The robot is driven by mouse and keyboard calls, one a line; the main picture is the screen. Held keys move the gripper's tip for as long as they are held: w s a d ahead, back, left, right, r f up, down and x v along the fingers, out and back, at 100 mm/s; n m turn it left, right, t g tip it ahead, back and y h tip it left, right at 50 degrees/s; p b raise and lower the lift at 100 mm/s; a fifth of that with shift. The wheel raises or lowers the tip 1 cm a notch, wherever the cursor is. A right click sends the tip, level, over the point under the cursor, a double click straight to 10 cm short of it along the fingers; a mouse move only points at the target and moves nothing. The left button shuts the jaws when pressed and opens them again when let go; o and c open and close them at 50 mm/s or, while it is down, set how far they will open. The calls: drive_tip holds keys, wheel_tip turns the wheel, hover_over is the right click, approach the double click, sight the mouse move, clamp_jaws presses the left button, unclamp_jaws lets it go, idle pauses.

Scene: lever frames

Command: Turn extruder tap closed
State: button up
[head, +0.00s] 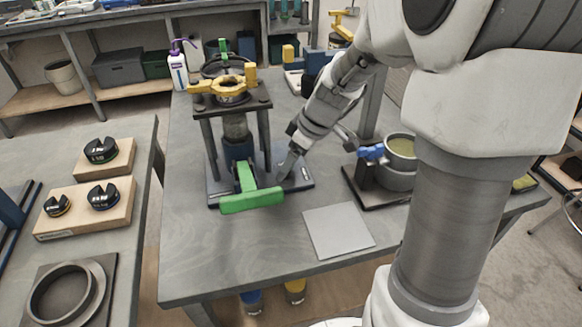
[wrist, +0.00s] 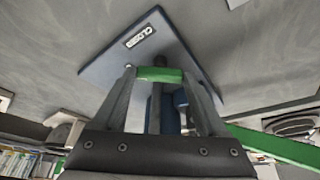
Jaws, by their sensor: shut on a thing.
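My gripper (head: 285,177) reaches down from the upper right to the right side of this handle. In the wrist view, the fingers of my gripper (wrist: 160,78) are shut on a short stretch of the green handle (wrist: 160,74), above the labelled base plate (wrist: 118,68). The tap behind the handle is partly hidden.
A grey square plate (head: 338,231) lies right of the extruder. A device with a pot (head: 400,150) and blue clamp stands farther right, near my arm. A spray bottle (head: 178,70) stands behind. The bench front left is clear. A side table (head: 133,225) holds black rings.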

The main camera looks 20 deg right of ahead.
drive_tip(key=m, duration=0.2)
drive_tip(key=shift+s+a+m+t+h, duration=0.1)
drive_tip(key=shift+a+m+t+h, duration=0.05)
drive_tip(key=shift+m+t+h, duration=0.2)
drive_tip(key=shift+a+r+m+h+p, duration=0.15)
drive_tip(key=shift+m+h+p, duration=0.45)
drive_tip(key=shift+m, duration=0.65)
drive_tip(key=m+h+p, duration=0.1)
drive_tip(key=m+p, duration=0.1)
drive_tip(key=shift+s+a+m+t, duration=0.1)
drive_tip(key=shift+m+t, duration=0.15)
drive_tip(key=shift+m, duration=0.05)
drive_tip(key=shift+m+h+p, duration=0.25)
drive_tip(key=shift+m+p, duration=0.45)
drive_tip(key=shift+p, duration=0.3)
drive_tip(key=shift+m, duration=0.3)
drive_tip(key=o, duration=1.3)
